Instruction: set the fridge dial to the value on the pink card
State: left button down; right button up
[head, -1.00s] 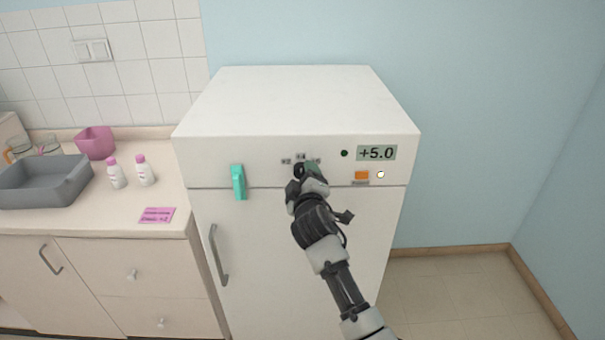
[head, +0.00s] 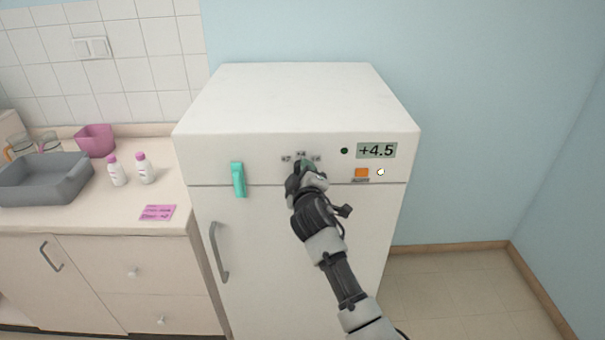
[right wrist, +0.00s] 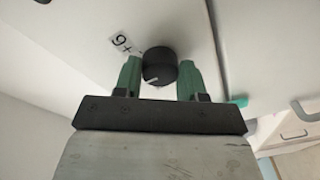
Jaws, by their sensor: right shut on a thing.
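The white fridge (head: 290,105) stands in the middle of the head view. Its display (head: 376,150) reads +4.5. My right gripper (head: 304,170) is at the fridge's front panel and hides the dial there. In the right wrist view the black dial (right wrist: 160,66) with a pale pointer mark sits between the two green fingers of my right gripper (right wrist: 160,80), which is shut on it. My left gripper is not in view.
The counter holds a grey tray (head: 75,188), two white bottles (head: 145,172) and a pink container (head: 95,140). Floor at right is clear.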

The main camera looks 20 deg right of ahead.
jog(key=shift+r+n+g+h+p, duration=0.15)
jog(key=shift+n+g+p, duration=0.15)
jog(key=shift+n+p, duration=2.05)
jog(key=shift+f+n+g+h+p, duration=0.25)
jog(key=shift+n+p, duration=1.25)
jog(key=shift+n, duration=1.65)
jog(key=o, duration=0.9)
jog(key=shift+s+a+r, duration=0.1)
jog(key=shift+r, duration=0.1)
jog(key=b+v, duration=0.2)
jog(key=v, duration=0.8)
jog(key=shift+s+r, duration=0.1)
jog(key=shift+s, duration=0.2)
